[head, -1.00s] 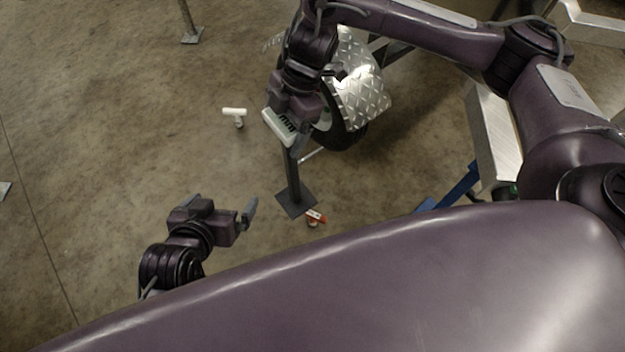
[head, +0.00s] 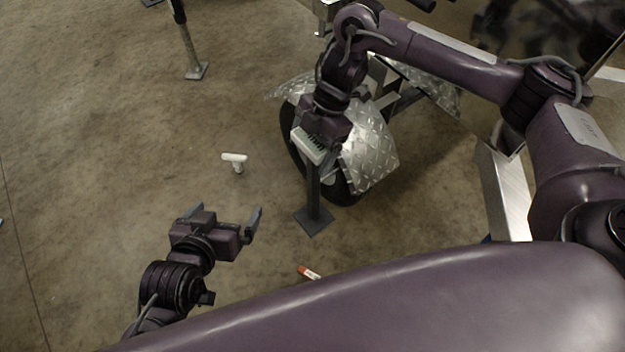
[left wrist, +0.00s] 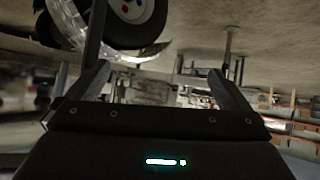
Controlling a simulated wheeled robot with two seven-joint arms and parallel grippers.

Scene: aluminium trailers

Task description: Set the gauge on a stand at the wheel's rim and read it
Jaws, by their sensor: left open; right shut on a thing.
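The gauge (head: 309,148), a pale block with dark green marks, is held in my right gripper (head: 318,136). It is at the top of a dark stand (head: 313,192) with a square foot. I cannot tell whether it rests on the stand. The wheel (head: 345,195), with a black tyre, is just behind and right of the stand, partly hidden by a fender; its hub shows in the left wrist view (left wrist: 132,10). My left gripper (head: 224,212) is open and empty, lower left of the stand; its spread fingers show in the left wrist view (left wrist: 162,85).
A diamond-plate fender (head: 370,155) covers the wheel. A white T-shaped thing (head: 236,160) and a red-and-white thing (head: 308,272) are on the floor. A post with a foot (head: 195,65) stands at upper left. The floor at left is mostly clear.

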